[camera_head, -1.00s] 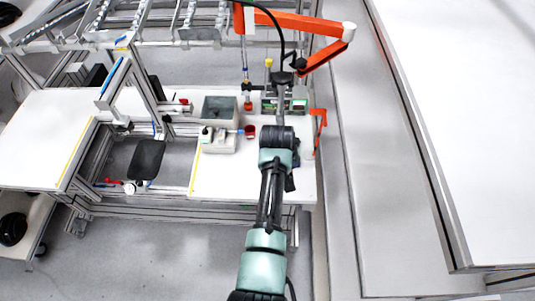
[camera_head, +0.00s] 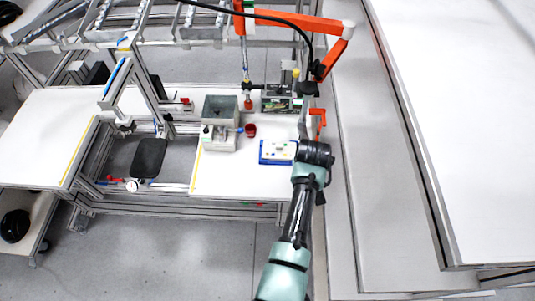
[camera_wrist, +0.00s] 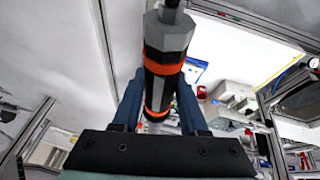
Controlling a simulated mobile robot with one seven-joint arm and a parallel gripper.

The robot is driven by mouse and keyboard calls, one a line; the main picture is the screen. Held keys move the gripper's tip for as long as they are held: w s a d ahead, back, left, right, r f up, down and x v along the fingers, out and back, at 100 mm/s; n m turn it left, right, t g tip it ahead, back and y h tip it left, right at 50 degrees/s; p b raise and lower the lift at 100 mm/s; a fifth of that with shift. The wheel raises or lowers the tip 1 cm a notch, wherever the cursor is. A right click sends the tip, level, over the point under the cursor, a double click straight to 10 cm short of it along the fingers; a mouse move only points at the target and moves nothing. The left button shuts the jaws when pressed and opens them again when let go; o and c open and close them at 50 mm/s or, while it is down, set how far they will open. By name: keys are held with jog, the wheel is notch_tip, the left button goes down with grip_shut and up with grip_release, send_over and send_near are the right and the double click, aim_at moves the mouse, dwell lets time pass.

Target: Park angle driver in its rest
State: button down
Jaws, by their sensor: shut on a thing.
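The angle driver (camera_wrist: 165,50), a dark grey and black tool with orange bands, stands between the two blue fingers of my gripper (camera_wrist: 158,98) in the wrist view. The fingers are shut on its body. In the head view the driver (camera_head: 309,89) shows as a dark upright shape with a black cable at its top, over the table's right edge, beyond my gripper (camera_head: 304,125). An orange bracket (camera_head: 319,119) is just right of it; I cannot tell whether this is the rest, or whether they touch.
An orange jointed arm (camera_head: 290,22) hangs above. A long pale surface (camera_head: 465,110) lies to the right.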

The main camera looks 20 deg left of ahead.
jog(key=shift+w+d+f+b, duration=0.1)
jog(key=shift+w+d+b, duration=0.25)
jog(key=shift+b, duration=0.3)
jog(key=w+d+b, duration=0.2)
jog(key=w+b, duration=0.1)
jog(key=w+d+b, duration=0.1)
jog(key=shift+w+b, duration=0.25)
jog(key=shift+b, duration=0.15)
jog(key=shift+c, duration=1.8)
grip_release()
jog(key=shift+o, duration=0.4)
jog(key=shift+s, duration=0.15)
jog(key=shift+o, duration=1.4)
